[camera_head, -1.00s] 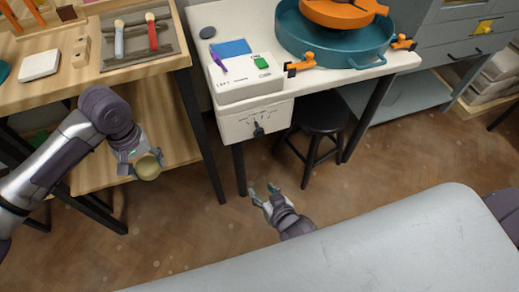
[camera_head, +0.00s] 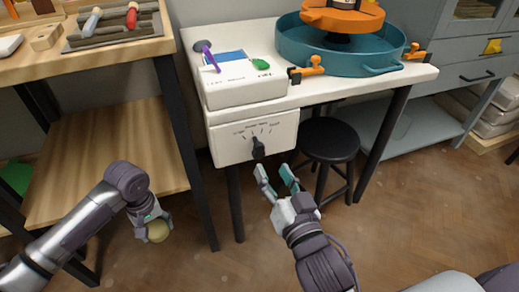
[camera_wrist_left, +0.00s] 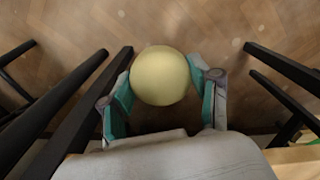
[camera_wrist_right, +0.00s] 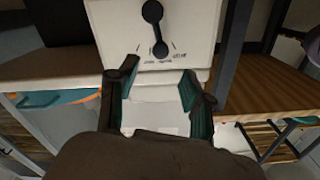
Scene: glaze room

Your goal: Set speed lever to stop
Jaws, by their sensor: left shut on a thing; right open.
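The black speed lever (camera_head: 258,147) sits on the front of a white control box (camera_head: 228,143) under the wheel table, with a dial of marks and small labels above it. The labels are too small to read for certain. The lever also shows in the right wrist view (camera_wrist_right: 153,28), beyond the fingertips. My right gripper (camera_head: 276,172) is open and empty, just below and right of the lever, apart from it. My left gripper (camera_head: 158,225) is shut on a pale yellow ball (camera_wrist_left: 160,76), low beside the wooden bench.
A black stool (camera_head: 330,140) stands right of the control box, close to my right gripper. The white table (camera_head: 420,76) holds a teal basin (camera_head: 300,50) and orange clamps (camera_head: 306,70). A wooden workbench (camera_head: 100,160) is at left. Open floor lies in front.

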